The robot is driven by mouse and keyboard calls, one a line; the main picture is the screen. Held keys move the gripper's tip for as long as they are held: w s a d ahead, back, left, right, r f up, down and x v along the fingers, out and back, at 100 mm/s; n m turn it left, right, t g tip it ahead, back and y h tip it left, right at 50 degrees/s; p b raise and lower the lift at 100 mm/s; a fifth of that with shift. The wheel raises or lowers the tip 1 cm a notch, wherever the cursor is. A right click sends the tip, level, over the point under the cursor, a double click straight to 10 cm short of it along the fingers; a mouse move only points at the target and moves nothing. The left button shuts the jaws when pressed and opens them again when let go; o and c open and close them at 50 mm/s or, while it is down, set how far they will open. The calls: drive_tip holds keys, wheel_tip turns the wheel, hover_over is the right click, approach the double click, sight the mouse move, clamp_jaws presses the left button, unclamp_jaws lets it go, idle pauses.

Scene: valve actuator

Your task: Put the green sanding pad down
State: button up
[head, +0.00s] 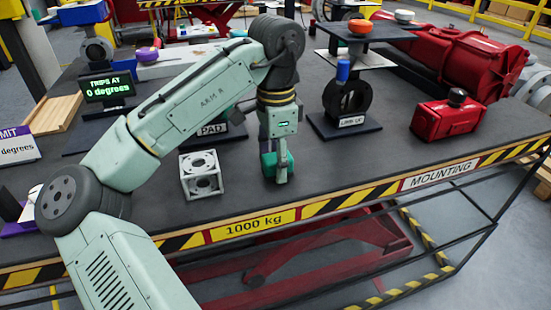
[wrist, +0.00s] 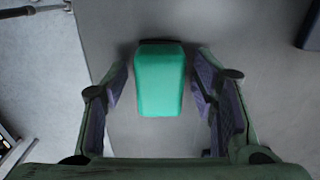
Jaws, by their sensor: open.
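The green sanding pad (wrist: 160,80) lies on the dark grey tabletop in the wrist view, between the spread fingers of my gripper (wrist: 162,95). A gap shows on both sides of it, so neither finger touches it. A dark strip runs along its far edge. In the head view the pad (head: 267,163) shows at my gripper (head: 278,172), low over the table near the front edge. My gripper is open. The fingers hide part of the pad in the head view.
A white cube-shaped bracket (head: 201,174) stands left of my gripper. A sign reading PAD (head: 212,129) is behind it. A black valve stand (head: 347,100) and a red box (head: 447,120) stand to the right. The striped table edge (head: 330,204) is close in front.

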wheel_tip(320, 180, up, 12)
drive_tip(key=shift+r+p, duration=0.2)
drive_tip(key=shift+p, duration=0.15)
idle(0.5)
